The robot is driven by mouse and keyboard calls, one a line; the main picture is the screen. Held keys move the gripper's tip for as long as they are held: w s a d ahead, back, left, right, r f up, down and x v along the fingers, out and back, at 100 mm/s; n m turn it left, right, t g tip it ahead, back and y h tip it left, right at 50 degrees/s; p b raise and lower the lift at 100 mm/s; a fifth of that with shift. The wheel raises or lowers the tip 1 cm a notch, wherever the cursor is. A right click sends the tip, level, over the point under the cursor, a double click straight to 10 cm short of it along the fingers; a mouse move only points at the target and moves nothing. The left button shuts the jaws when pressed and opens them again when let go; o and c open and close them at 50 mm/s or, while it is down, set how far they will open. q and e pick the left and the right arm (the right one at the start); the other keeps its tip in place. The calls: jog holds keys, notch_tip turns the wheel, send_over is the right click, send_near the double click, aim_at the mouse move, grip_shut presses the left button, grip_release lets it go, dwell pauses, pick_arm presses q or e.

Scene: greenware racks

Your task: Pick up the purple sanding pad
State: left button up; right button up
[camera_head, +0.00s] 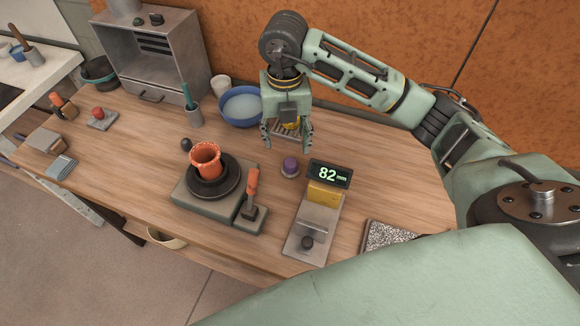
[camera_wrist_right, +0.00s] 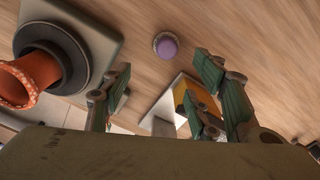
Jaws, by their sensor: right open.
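The purple sanding pad (camera_head: 290,167) is a small round purple-topped piece standing on the wooden table, between the turntable and the display gauge. It also shows in the right wrist view (camera_wrist_right: 166,45), beyond the fingers and apart from them. My right gripper (camera_head: 287,144) hangs above the table just behind the pad in the head view, with its fingers spread and nothing between them. My left gripper is not in view.
An orange pot (camera_head: 205,158) stands on the turntable (camera_head: 183,195) left of the pad. A gauge reading 82 (camera_head: 318,222) stands to the right. A blue bowl (camera_head: 229,112) sits behind, close to my right gripper. An orange-handled tool (camera_head: 253,185) stands in front.

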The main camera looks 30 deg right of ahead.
aim_at(288, 162)
jog(key=f+b, duration=0.1)
jog(key=w+f+b, duration=0.1)
jog(key=f, duration=0.1)
jog(key=shift+d+f, duration=0.15)
jog(key=shift+d, duration=0.05)
jog(key=shift+s+f+b, duration=0.25)
jog(key=shift+b, duration=0.1)
jog(key=shift+s+a+f+b, duration=0.25)
jog(key=shift+s+f+b, duration=0.05)
jog(key=shift+b, duration=0.15)
jog(key=shift+f, duration=0.35)
jog(key=f, duration=0.2)
jog(key=f+p, duration=0.1)
jog(key=f, duration=0.1)
jog(key=f+p, duration=0.1)
jog(key=f, duration=0.1)
jog(key=shift+w+d+f, duration=0.1)
jog(key=shift+w+d, duration=0.1)
jog(key=shift+d, duration=0.2)
jog(key=shift+f, duration=0.55)
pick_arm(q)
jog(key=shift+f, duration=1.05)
pick_arm(e)
jog(key=c, duration=1.1)
